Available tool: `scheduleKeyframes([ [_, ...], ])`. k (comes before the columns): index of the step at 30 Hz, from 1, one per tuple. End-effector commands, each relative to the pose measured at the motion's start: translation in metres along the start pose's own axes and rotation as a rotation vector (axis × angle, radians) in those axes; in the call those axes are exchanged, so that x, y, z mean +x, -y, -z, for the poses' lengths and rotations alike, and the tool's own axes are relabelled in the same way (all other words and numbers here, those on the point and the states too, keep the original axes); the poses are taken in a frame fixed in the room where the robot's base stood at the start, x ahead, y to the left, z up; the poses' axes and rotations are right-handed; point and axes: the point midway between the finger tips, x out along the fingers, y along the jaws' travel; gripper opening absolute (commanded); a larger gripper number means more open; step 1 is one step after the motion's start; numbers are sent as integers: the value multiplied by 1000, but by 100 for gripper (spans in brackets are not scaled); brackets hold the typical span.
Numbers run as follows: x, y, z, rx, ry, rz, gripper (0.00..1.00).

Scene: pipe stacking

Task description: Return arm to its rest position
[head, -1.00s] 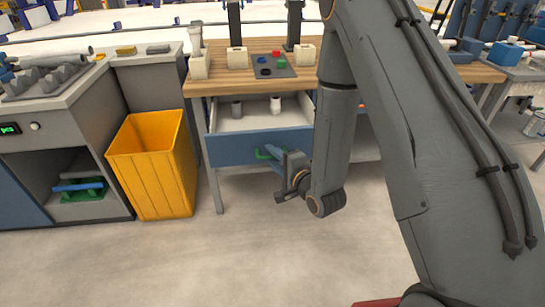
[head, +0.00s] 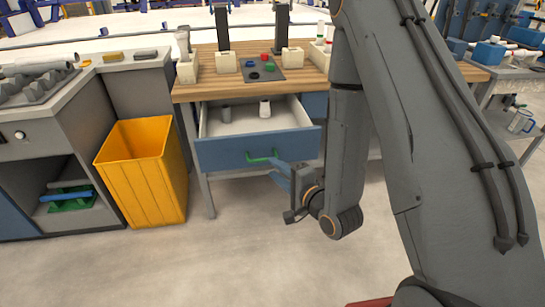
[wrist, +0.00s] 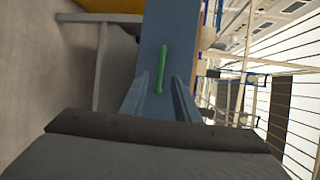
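My arm (head: 415,150) hangs in front of the workbench with its wrist folded low. My gripper (head: 279,172) is just in front of and below the green drawer handle (head: 262,158), and looks apart from it. In the wrist view my gripper (wrist: 161,82) has its two blue-grey fingers spread, with nothing held between them. The green handle (wrist: 162,68) shows beyond the gap, on the blue drawer front. The drawer (head: 220,155) stands open, with a grey piece (head: 226,113) and a white piece (head: 265,107) inside.
A yellow bin (head: 143,175) stands left of the drawer. A grey counter (head: 70,95) is at far left. The wooden workbench (head: 200,92) above holds fixtures and a dark pad with coloured buttons (head: 263,74). The floor (head: 240,255) in front is clear.

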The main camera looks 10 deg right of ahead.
Motion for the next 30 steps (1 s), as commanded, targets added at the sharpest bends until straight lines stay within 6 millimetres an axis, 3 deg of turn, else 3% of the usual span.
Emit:
scheduleKeyframes([
  [8,1,5,6,-87,-16,-62,28],
  [16,-17,22,37,-461,-50,-397,28],
  [23,-68,41,56,-719,13,-722,28],
  [30,-148,72,50,-885,204,-1023,28],
])
